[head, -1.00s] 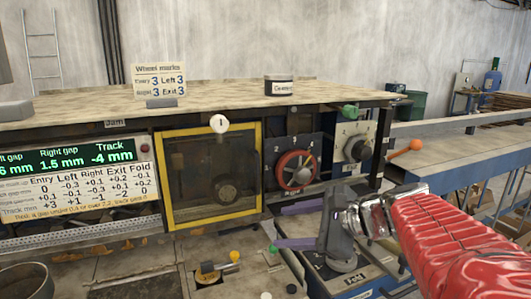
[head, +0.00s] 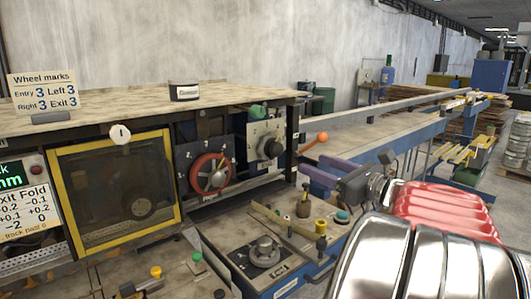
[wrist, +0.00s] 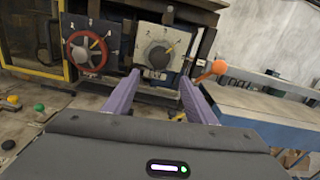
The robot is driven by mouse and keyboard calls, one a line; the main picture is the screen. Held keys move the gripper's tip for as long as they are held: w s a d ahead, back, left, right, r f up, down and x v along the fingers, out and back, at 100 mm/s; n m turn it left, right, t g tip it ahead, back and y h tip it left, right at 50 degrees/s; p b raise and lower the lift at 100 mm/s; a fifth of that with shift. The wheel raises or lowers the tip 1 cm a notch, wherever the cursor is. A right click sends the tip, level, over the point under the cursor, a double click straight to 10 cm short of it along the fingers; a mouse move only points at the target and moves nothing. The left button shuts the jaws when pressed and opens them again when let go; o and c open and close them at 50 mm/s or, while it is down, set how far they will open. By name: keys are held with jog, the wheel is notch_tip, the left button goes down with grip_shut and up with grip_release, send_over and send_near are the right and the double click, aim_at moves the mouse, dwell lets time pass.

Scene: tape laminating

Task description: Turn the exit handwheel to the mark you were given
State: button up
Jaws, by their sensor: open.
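A red handwheel (head: 211,174) with a light hub sits on a dark numbered plate; it also shows at the upper left of the wrist view (wrist: 86,50). To its right a grey round knob (head: 270,148) sits on a pale numbered plate. I cannot read which is labelled exit. A card (head: 43,92) headed "Wheel marks" reads Exit 3. My gripper (head: 302,174) is open and empty, its purple fingers apart, low and right of the grey knob. In the wrist view the knob (wrist: 158,56) appears beyond and between the fingertips. The fingers touch neither wheel.
An orange-ended lever (head: 316,139) sticks out right of the knob. A yellow-framed window (head: 115,190) is on the left. Below is a bench with a black dial (head: 264,250) and small coloured knobs. A blue-sided conveyor table (head: 390,140) runs off right.

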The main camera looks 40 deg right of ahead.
aim_at(279, 150)
jog(key=shift+w, duration=0.1)
jog(key=w, duration=1.3)
jog(key=shift+w+a, duration=0.2)
jog(key=shift+w, duration=0.2)
jog(key=c, duration=1)
